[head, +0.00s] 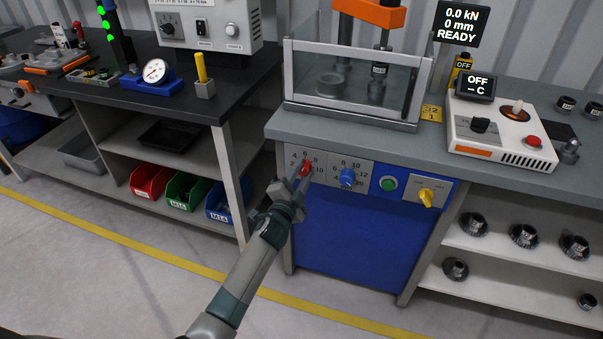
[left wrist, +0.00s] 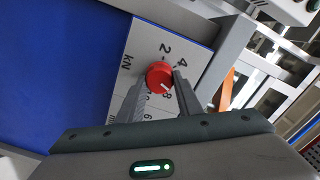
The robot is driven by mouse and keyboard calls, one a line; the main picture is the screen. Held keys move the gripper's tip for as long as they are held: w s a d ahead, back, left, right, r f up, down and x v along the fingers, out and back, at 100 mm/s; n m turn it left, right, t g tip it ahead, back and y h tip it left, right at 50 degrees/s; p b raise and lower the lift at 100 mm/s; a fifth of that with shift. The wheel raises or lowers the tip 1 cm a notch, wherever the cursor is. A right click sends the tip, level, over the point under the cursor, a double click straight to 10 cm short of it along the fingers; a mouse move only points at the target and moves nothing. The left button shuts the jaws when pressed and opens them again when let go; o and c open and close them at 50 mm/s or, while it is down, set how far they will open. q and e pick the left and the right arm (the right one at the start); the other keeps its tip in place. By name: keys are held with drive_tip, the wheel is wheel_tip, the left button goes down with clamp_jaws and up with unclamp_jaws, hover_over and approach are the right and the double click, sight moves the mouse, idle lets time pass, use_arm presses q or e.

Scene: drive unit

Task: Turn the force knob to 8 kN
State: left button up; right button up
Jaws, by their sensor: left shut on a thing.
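The red force knob (head: 306,169) sits on the light panel at the front of the press bench, with a dial of numbers around it. My left gripper (head: 301,180) reaches up to it and is shut on it. In the left wrist view the red knob (left wrist: 159,74) is between the two fingers. Its white mark points to the lower right, toward the 8 side of the dial; the exact setting is hard to tell. The 2, 4 and 8 show, while a finger hides the 6 position. My right gripper is not in view.
A blue knob (head: 347,177), a green button (head: 388,184) and a yellow switch (head: 427,196) are to the right on the same front. The press display (head: 459,23) reads 0.0 kN, 0 mm, READY. A glass guard (head: 345,75) stands above on the bench.

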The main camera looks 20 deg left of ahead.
use_arm(q)
drive_tip(key=m, duration=0.3)
drive_tip(key=shift+f, duration=0.1)
drive_tip(key=shift+m, duration=1.4)
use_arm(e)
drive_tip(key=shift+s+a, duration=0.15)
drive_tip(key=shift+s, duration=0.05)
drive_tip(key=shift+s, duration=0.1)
use_arm(q)
drive_tip(key=o, duration=0.9)
drive_tip(key=shift+o, duration=0.7)
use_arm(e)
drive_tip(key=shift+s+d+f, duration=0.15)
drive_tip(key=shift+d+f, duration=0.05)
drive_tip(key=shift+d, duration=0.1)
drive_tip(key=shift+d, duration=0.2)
use_arm(q)
drive_tip(key=shift+s, duration=0.1)
